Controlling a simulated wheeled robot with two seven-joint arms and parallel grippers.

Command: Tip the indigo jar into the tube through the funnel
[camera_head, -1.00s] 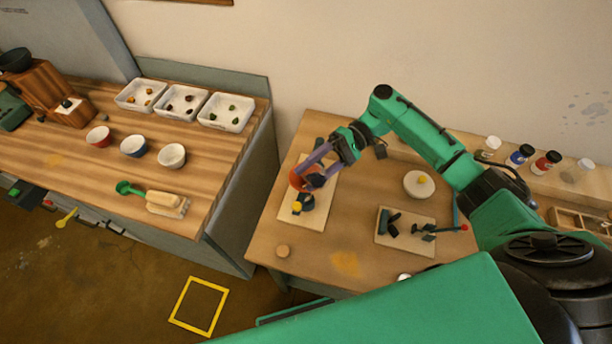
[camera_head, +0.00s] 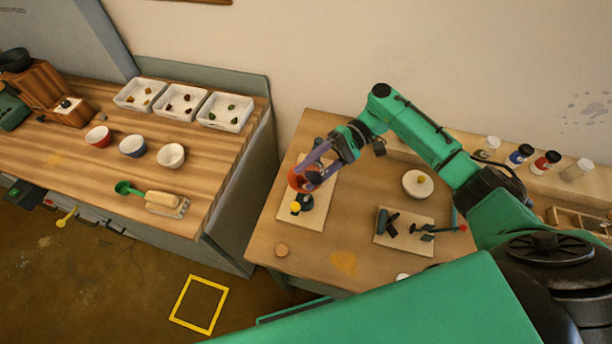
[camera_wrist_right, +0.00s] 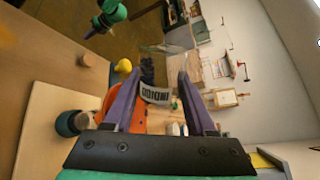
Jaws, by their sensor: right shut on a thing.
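My right gripper (camera_head: 316,174) is shut on the indigo jar. In the head view the jar is a small dark shape (camera_head: 314,178), mostly covered by the fingers. The orange-red funnel (camera_head: 295,179) is right beside the jar, and in the wrist view its orange side (camera_wrist_right: 131,123) shows behind the left finger. I cannot tell whether jar and funnel touch, or how far the jar is tipped. The tube cannot be made out.
A round white dish (camera_head: 417,184) and a second board (camera_head: 385,240) with dark parts lie to the right. Several jars stand at the back right. The table's front centre is mostly clear.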

